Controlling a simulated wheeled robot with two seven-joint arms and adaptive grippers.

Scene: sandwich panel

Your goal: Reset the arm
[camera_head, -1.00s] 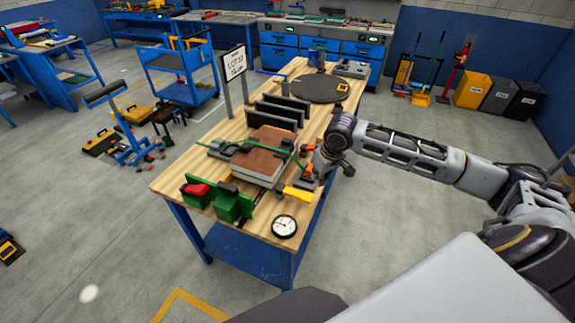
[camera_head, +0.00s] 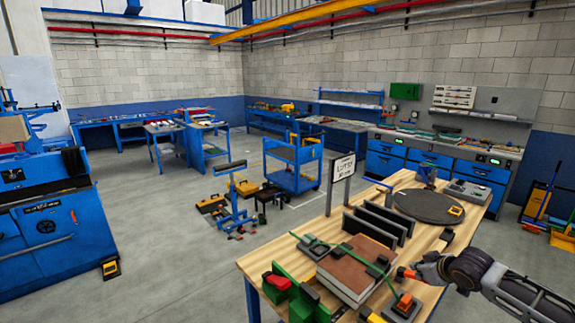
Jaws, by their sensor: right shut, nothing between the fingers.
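My right gripper (camera_head: 408,273) is at the lower right, over the wooden table (camera_head: 437,242), just right of the sandwich panel. It looks shut and holds nothing that I can see. The sandwich panel (camera_head: 352,274) is a stack with a brown top and pale layers below, lying flat on the table. A green strap (camera_head: 332,249) runs across it. My right arm (camera_head: 508,287) comes in from the right edge. My left gripper is out of view.
Dark upright panels (camera_head: 376,228) stand in a rack behind the stack, near a sign (camera_head: 342,180). A round dark turntable (camera_head: 425,206) lies farther back. Green clamps (camera_head: 300,300) and an orange-topped block (camera_head: 403,305) are at the front. Open floor lies left.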

